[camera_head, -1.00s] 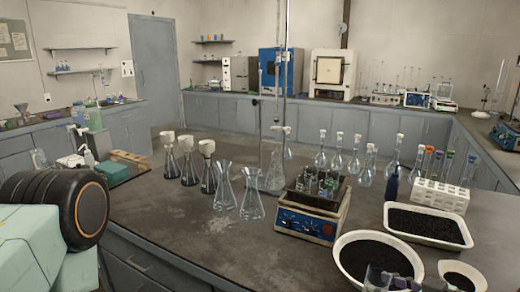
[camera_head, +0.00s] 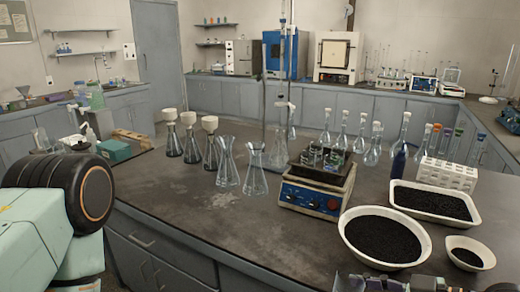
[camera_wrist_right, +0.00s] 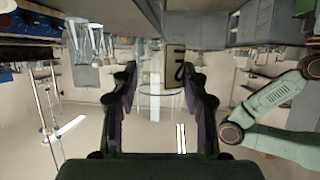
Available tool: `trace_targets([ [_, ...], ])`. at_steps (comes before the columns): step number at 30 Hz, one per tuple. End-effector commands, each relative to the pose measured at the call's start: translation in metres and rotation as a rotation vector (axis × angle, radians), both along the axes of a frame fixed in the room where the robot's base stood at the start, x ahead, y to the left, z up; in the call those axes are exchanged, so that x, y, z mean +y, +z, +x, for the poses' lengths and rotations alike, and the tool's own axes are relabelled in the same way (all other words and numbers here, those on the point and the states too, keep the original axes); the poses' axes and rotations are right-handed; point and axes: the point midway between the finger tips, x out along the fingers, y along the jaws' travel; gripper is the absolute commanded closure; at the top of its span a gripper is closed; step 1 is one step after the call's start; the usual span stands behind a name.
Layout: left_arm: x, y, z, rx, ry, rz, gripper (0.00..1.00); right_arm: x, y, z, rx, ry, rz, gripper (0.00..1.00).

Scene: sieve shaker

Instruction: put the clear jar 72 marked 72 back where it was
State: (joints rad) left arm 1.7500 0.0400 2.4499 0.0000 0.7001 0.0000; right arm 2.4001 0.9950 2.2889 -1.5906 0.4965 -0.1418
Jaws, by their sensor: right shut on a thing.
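My right gripper (camera_wrist_right: 161,70) is shut on a clear jar, seen from behind in the right wrist view. The jar is so transparent that its outline is faint. In the head view only the top of this gripper (camera_head: 385,284) shows at the bottom edge. The shaker (camera_head: 312,197), with a blue front, stands on the bench and carries several small clear jars (camera_head: 318,157) on its dark top. My left gripper is out of view; only part of that arm shows.
A white bowl of black grains (camera_head: 346,232), a white tray (camera_head: 470,216) and a smaller bowl (camera_head: 488,257) are at the right. The bench (camera_head: 175,195) is clear at front left.

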Motion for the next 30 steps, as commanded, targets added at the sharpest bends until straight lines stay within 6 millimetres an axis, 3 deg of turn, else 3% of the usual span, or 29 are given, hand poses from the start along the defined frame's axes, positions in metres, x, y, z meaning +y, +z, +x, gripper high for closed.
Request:
trace_targets([
  [1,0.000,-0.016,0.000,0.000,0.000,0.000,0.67,0.000,-0.016,0.000,0.000,0.000,0.000,0.92],
  [3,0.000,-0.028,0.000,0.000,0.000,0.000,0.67,0.000,-0.028,0.000,-0.001,-0.001,0.001,0.92],
  [12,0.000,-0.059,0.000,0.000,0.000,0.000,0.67,0.000,-0.059,0.000,-0.001,-0.001,0.001,0.92],
  [30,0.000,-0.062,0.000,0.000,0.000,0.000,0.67,0.001,-0.062,0.001,-0.001,0.004,0.001,0.92],
])
